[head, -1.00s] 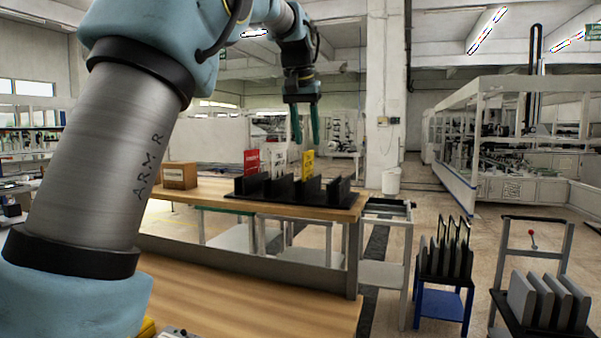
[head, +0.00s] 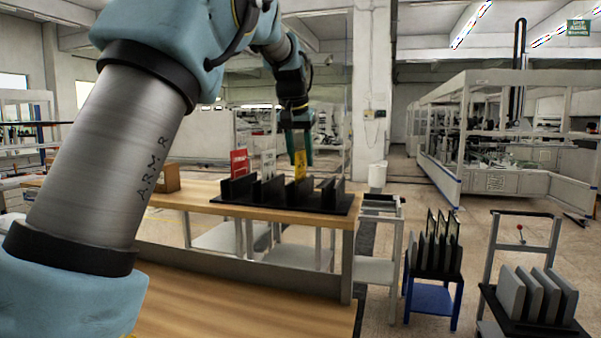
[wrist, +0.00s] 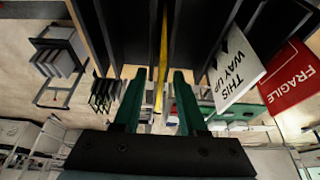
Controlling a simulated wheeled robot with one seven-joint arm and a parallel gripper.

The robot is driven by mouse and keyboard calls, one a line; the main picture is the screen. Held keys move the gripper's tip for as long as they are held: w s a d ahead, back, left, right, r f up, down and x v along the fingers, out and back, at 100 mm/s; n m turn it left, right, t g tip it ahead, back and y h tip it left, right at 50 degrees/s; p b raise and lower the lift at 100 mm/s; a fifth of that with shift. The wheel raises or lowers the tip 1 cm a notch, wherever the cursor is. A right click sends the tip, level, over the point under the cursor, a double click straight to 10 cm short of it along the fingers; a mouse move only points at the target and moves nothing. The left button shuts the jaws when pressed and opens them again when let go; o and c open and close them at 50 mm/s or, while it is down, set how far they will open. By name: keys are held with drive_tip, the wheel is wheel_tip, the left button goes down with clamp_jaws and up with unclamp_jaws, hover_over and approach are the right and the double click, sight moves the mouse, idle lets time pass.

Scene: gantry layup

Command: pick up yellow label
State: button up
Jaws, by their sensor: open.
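The yellow label (head: 300,162) stands upright in the black slotted rack (head: 340,205) on the wooden table. In the wrist view the yellow label (wrist: 162,65) shows edge-on as a thin strip between the dark dividers. My gripper (head: 297,148) is at the label from above, its green fingers partly over it in the head view. In the wrist view my gripper (wrist: 160,95) is open, with one finger on each side of the label's line and gaps on both sides. The label's lower part is hidden in the rack.
A red FRAGILE label (wrist: 292,78) and a white THIS WAY UP label (wrist: 238,70) stand in neighbouring slots. A cardboard box (head: 167,178) sits left of the rack. Carts with grey panels (head: 535,295) and dark panels (head: 435,250) stand on the floor at right.

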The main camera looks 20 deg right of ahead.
drive_tip(key=shift+x, duration=1.35)
drive_tip(key=shift+c, duration=0.3)
clamp_jaws()
